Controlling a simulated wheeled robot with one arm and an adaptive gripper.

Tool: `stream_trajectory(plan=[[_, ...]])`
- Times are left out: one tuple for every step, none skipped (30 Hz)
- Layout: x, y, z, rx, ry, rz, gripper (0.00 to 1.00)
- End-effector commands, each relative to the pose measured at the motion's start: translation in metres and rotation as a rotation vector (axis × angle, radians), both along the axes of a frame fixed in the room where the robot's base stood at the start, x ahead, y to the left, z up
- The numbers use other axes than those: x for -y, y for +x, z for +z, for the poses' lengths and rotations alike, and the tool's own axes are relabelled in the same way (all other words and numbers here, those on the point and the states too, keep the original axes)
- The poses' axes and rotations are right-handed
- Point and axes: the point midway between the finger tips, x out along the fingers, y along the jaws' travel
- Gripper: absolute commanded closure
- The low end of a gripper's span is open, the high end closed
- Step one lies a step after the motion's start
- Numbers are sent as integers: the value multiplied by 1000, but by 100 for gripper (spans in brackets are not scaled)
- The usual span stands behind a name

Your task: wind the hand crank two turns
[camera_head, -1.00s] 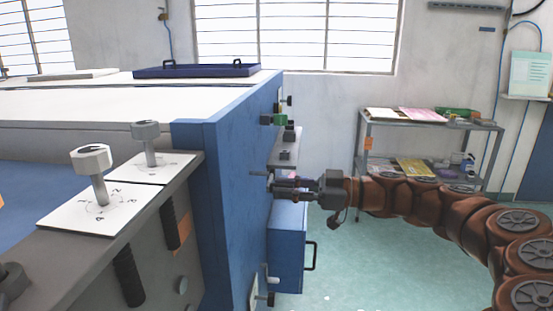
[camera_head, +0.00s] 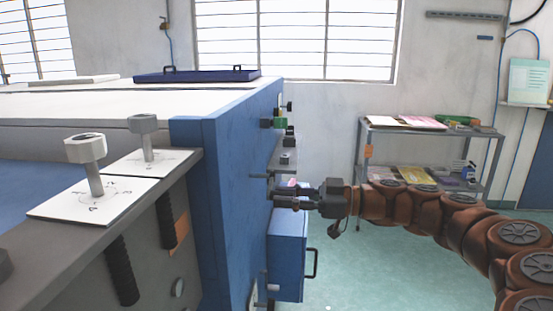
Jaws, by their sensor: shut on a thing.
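My gripper (camera_head: 283,197) reaches in from the right to the side of the blue bench (camera_head: 240,150). Its fingers are closed at a small part by the panel, which I take to be the handle of the hand crank. The fingers hide most of that part, so its angle cannot be told. A thin grey rod (camera_head: 258,177) sticks out of the panel just above and left of the fingertips. A small pink patch (camera_head: 292,183) shows at the upper finger.
A blue box (camera_head: 287,255) with a black handle hangs below my gripper. A small grey ledge (camera_head: 284,158) with dark fittings is just above it. A metal shelf (camera_head: 365,150) stands behind my arm. Two knobs on white dial plates (camera_head: 95,203) are at the front left.

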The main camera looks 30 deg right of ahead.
Motion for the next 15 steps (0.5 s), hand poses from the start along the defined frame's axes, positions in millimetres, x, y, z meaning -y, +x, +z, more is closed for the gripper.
stream_trajectory(plan=[[0,0,0,-1,-1,2,94],[0,0,0,-1,-1,2,94],[0,0,0,-1,-1,2,94],[0,0,0,-1,-1,2,94],[0,0,0,-1,-1,2,94],[0,0,0,-1,-1,2,94],[0,0,-1,0,0,2,94],[0,0,-1,0,0,2,94],[0,0,-2,0,0,2,94],[0,1,-3,0,0,2,94],[0,1,-5,0,0,1,94],[1,1,-7,0,0,1,94],[1,2,-8,0,0,1,94],[1,2,-10,0,0,1,94],[2,3,-11,0,0,0,94]])
